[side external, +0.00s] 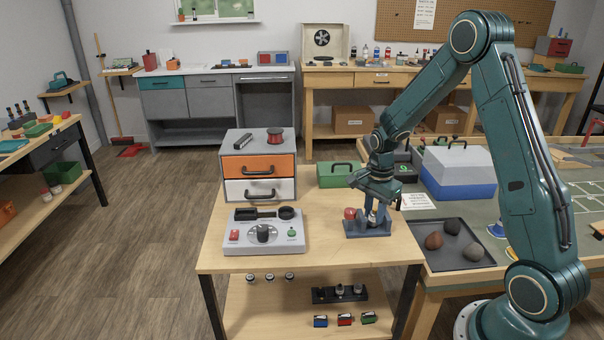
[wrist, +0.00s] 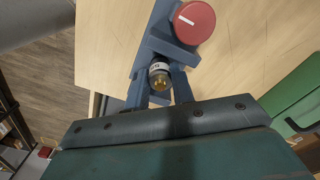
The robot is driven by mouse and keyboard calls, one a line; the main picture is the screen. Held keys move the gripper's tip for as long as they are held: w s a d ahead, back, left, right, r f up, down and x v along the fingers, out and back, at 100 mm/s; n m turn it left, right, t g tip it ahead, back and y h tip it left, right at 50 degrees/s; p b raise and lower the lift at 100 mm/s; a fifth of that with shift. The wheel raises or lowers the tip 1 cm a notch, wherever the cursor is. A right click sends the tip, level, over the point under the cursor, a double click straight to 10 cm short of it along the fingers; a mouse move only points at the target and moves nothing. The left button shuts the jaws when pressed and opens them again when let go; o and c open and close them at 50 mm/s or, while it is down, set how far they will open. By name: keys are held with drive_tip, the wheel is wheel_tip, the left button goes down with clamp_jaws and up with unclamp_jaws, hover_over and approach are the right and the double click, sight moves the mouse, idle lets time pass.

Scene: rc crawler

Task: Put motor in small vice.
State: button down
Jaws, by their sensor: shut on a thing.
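The small vice (side external: 368,231) is blue-grey, with a red knob, and stands near the front right of the wooden table. In the wrist view its red knob (wrist: 195,21) shows at the top. The motor (wrist: 160,76) is a small dark and silver cylinder with a brass-coloured end, lying between the blue-grey parts at the vice. My gripper (side external: 374,210) points down over the vice and is shut on the motor. I cannot tell whether the motor touches the vice jaws, as the gripper hides part of it.
A drawer unit (side external: 258,168) and a grey control box (side external: 264,236) stand to the left on the table. A green box (side external: 340,178) stands behind the vice. A dark tray with stones (side external: 456,262) lies to the right. Bare tabletop lies between control box and vice.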

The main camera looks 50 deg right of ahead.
sight(374, 210)
drive_tip(key=c, duration=1.5)
unclamp_jaws()
wheel_tip(374, 210, up, 12)
drive_tip(key=shift+r, duration=0.15)
drive_tip(key=shift+a, duration=0.1)
